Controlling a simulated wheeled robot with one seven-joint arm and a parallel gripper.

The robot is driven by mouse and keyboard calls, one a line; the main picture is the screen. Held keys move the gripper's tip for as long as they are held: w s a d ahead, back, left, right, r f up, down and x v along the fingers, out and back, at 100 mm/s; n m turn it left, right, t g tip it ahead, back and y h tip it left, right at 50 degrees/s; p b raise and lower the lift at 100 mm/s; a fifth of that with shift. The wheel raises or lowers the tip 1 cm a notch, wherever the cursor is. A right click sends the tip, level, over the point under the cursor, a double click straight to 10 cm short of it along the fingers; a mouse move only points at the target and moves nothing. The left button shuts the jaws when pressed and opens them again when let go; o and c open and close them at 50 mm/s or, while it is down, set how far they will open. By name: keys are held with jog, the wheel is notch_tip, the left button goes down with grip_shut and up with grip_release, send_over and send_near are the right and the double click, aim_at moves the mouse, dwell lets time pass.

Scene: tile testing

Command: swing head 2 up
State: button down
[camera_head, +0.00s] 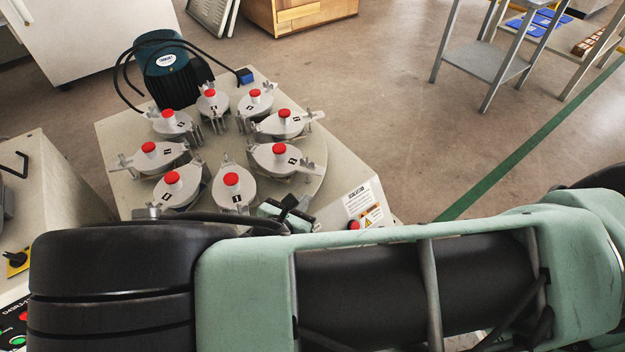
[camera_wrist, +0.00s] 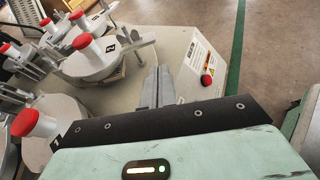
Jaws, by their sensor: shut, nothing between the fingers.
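A round grey machine carries several pivoting heads, each a pale lid with a red knob. The right front head (camera_head: 268,160) has a black plate that seems to read 2 turned sideways. In the wrist view this head (camera_wrist: 88,62) is at upper left, lid lying flat, with a metal lever at its right side. My gripper (camera_wrist: 158,72) has its two grey fingers together and empty, right of and apart from the lid. In the head view my gripper (camera_head: 303,203) shows only partly behind my arm, by the machine's front edge.
The front head (camera_wrist: 45,120) is close at left in the wrist view, partly hidden by my gripper's body. A red button (camera_wrist: 207,80) and warning labels (camera_head: 363,204) are on the machine's right corner. A motor (camera_head: 170,62) stands behind.

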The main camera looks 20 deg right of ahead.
jog(key=shift+n+t, duration=0.3)
jog(key=shift+n, duration=0.1)
jog(key=b+x, duration=0.1)
jog(key=x, duration=0.2)
jog(key=b+x, duration=0.1)
jog(key=x, duration=0.3)
jog(key=b+x, duration=0.1)
jog(key=x, duration=0.2)
jog(key=shift+w+a+f+b, duration=0.2)
jog(key=shift+w+f+b, duration=0.15)
jog(key=shift+f, duration=0.1)
jog(key=shift+r, duration=0.2)
